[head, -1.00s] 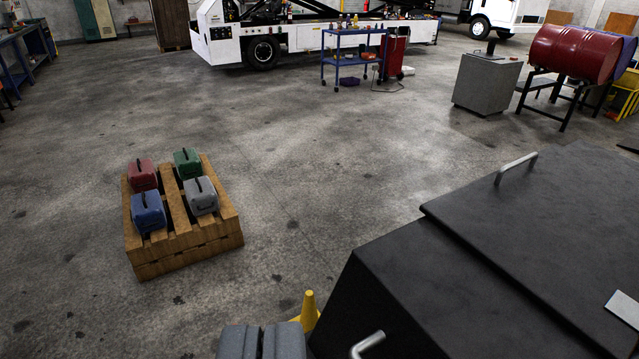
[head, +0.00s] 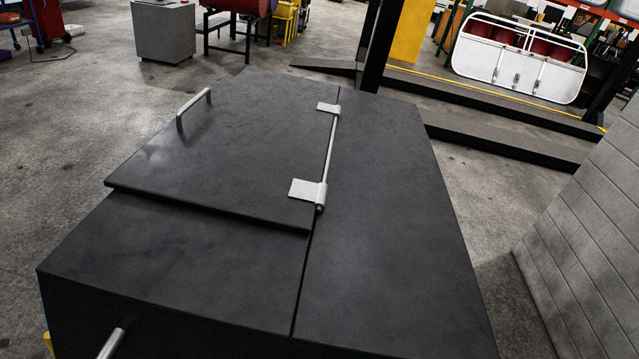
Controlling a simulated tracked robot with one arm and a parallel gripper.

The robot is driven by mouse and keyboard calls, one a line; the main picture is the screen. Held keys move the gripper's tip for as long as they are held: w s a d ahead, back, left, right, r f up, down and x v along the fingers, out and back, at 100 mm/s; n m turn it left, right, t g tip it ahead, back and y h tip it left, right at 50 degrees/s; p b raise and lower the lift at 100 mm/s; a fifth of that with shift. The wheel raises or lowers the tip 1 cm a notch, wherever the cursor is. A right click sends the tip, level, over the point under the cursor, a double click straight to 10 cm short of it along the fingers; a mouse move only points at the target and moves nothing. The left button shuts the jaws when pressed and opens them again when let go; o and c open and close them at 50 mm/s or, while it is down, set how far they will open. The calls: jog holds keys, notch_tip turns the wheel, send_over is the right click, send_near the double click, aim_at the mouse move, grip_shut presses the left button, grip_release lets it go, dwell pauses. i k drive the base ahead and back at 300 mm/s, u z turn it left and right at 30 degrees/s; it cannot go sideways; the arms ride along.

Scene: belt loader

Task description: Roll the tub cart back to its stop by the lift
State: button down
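My gripper is not in view. I cannot pick out the tub cart or its stop for certain. A large black box (head: 390,200) fills the middle of the head view. It has a hinged lid (head: 230,145) lying shut, a metal handle (head: 193,106) on the lid and another handle (head: 111,345) low at the front left. I cannot tell whether it is the tub cart. Its underside is hidden. Beyond it stands a dark post (head: 382,45) with low dark ramps (head: 500,138) on the floor, which looks like the lift.
A pale block wall (head: 590,220) stands close on the right, with a narrow floor strip between it and the box. A white panel (head: 515,60) stands behind the ramps. A grey cabinet (head: 165,32) and a red drum (head: 235,4) are at the back. Floor at left is clear.

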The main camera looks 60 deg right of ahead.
aim_at(386, 270)
jog(key=k, duration=1.5)
jog(key=z, duration=0.95)
jog(key=i, duration=1)
